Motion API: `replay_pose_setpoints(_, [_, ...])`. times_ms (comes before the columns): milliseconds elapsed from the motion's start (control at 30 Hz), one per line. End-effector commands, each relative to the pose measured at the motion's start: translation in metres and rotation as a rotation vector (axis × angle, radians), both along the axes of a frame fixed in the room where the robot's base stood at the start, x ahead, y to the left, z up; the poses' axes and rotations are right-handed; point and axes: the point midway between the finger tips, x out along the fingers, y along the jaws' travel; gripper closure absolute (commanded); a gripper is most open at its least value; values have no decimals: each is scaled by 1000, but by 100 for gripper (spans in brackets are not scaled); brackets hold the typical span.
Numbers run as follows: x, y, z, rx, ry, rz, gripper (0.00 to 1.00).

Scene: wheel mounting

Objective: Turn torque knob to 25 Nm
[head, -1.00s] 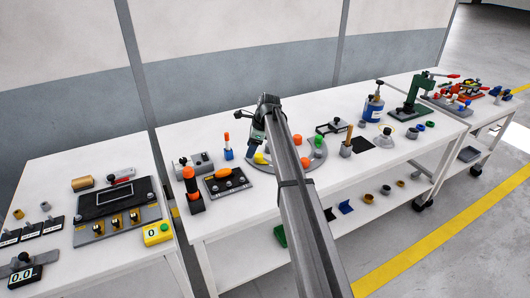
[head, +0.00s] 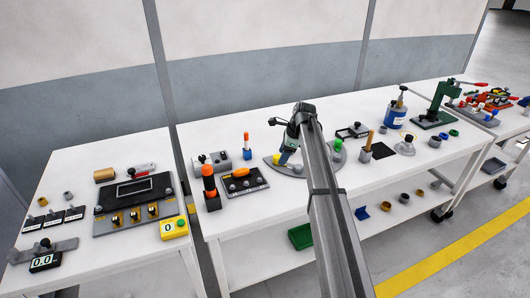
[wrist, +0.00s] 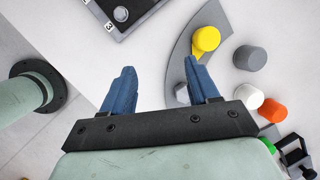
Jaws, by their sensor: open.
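My gripper (wrist: 158,72) is open and empty in the wrist view, its two blue fingers apart above the white bench. In the head view my gripper (head: 286,158) is over the grey curved plate (head: 272,160), partly covered by my arm. No knob is readable as marked in Nm. At the left bench's front, a black display (head: 45,262) reads 0.0 beside a grey bar with a dark knob (head: 45,243). Which is the torque knob I cannot tell.
A yellow counter box (head: 174,228) reads 0. A dark panel with an orange handle (head: 241,172) lies left of the plate. In the wrist view a yellow knob (wrist: 206,39) and grey, white and orange pieces are right of my fingers.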

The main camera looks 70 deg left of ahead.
Motion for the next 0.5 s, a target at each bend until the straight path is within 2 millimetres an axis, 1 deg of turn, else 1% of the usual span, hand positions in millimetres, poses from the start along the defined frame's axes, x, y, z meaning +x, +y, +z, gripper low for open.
replay_pose_setpoints(67, [-1, 1, 0, 0, 0, 1, 40])
replay_pose_setpoints(133, [-9, 3, 0, 0, 0, 10, 40])
replay_pose_setpoints(167, [-15, 5, 0, 0, 0, 16, 40])
replay_pose_setpoints(233, [-38, 11, 2, 2, 0, 39, 40])
replay_pose_setpoints(267, [-50, 15, 4, 4, -1, 52, 40])
replay_pose_setpoints(300, [-70, 21, 8, 7, -2, 72, 40])
replay_pose_setpoints(367, [-103, 33, 15, 14, -4, 106, 40])
replay_pose_setpoints(400, [-124, 42, 21, 19, -5, 128, 40])
replay_pose_setpoints(500, [-171, 64, 33, 29, -9, 178, 40])
